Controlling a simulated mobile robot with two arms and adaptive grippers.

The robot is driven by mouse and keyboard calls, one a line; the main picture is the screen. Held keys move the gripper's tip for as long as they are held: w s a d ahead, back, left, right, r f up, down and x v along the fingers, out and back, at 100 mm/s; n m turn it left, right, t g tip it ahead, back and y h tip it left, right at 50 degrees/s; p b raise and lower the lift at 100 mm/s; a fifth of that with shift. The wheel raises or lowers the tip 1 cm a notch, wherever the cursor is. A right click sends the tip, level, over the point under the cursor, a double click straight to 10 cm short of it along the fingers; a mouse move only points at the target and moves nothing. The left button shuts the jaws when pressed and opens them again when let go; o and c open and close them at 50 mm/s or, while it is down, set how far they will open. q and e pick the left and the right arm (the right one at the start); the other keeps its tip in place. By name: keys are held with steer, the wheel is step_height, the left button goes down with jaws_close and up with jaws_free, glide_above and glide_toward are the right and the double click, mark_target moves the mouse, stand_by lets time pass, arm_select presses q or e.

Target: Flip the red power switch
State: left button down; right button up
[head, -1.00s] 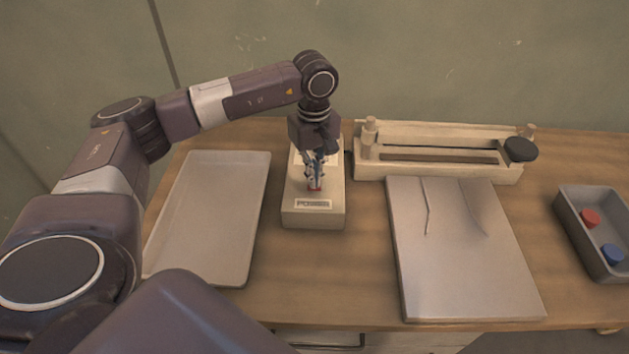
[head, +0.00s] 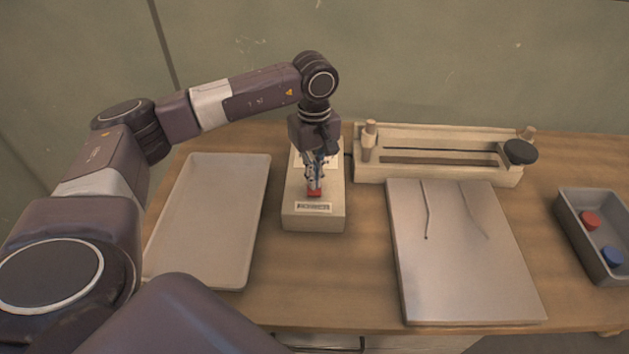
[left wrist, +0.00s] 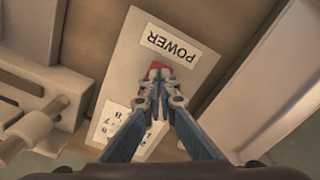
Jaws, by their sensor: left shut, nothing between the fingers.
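The red power switch (head: 314,193) sits on a beige box (head: 313,220) with a label on its front end. In the left wrist view the label (left wrist: 171,47) reads POWER and the red switch (left wrist: 157,67) shows just past my fingertips. My left gripper (head: 314,184) is shut and empty, pointing down over the box. Its tips are at the switch and seem to touch it; they hide part of it. In the left wrist view the closed fingers (left wrist: 159,88) cover the switch's near side. My right gripper is not in view.
A pale empty tray (head: 210,220) lies left of the box. To the right are a long beige fixture with a slot (head: 440,170), a grey plate (head: 465,270) with two thin wires, and a grey bin (head: 571,227) holding red and blue caps.

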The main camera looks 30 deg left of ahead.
arm_select(q)
steer(key=shift+r+p, duration=1.4)
steer(key=shift+r, duration=1.45)
steer(key=shift+f, duration=0.1)
